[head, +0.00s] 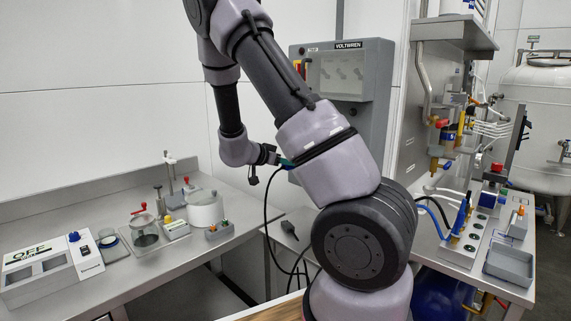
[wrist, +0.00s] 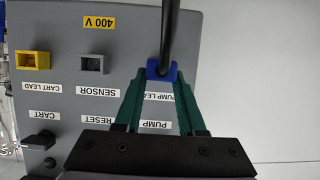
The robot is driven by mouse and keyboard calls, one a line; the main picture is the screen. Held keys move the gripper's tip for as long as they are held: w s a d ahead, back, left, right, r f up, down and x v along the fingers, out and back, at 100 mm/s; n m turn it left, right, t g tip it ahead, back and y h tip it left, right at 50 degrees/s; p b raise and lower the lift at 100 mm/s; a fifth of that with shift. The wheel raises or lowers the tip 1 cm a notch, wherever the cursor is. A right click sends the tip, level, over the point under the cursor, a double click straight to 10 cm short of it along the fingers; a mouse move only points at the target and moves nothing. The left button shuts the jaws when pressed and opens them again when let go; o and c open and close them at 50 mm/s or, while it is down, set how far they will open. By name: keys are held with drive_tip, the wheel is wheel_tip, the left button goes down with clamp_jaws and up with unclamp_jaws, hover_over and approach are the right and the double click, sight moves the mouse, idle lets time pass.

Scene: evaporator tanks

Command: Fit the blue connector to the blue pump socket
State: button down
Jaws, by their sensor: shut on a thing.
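In the wrist view my gripper (wrist: 160,80) has its two teal fingers shut on the blue connector (wrist: 161,70). A thick black cable (wrist: 171,28) runs from the connector to the top edge of that view. The connector is in front of the grey panel (wrist: 225,60), just above the upside-down "PUMP LEAD" label (wrist: 158,97). The blue pump socket is not visible; the connector and fingers cover that area. I cannot tell whether the connector touches or sits in it. In the head view only a teal bit of my gripper (head: 287,163) shows; my arm hides the rest.
A yellow cart lead socket (wrist: 33,62) and a grey sensor socket (wrist: 94,64) are beside the connector. A black knob (wrist: 40,139) projects at lower left. The grey VOLTWREN cabinet (head: 375,58) stands behind my arm. Benches with equipment flank it left (head: 120,195) and right.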

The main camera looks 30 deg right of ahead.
drive_tip(key=shift+w+d, duration=0.2)
drive_tip(key=shift+d, duration=0.35)
drive_tip(key=shift+s+a, duration=0.2)
drive_tip(key=shift+a, duration=0.3)
drive_tip(key=shift+s+a, duration=0.15)
drive_tip(key=shift+a, duration=0.3)
drive_tip(key=shift+w+d, duration=0.2)
drive_tip(key=shift+d, duration=0.35)
drive_tip(key=shift+w+d, duration=0.15)
drive_tip(key=shift+d, duration=0.35)
idle(0.9)
drive_tip(key=shift+c, duration=2.1)
unclamp_jaws()
drive_tip(key=shift+d, duration=0.1)
drive_tip(key=shift+s+a, duration=0.35)
drive_tip(key=shift+a, duration=0.6)
drive_tip(key=shift+s+a, duration=0.3)
drive_tip(key=shift+a, duration=0.7)
drive_tip(key=shift+s+a, duration=0.35)
drive_tip(key=shift+a, duration=0.6)
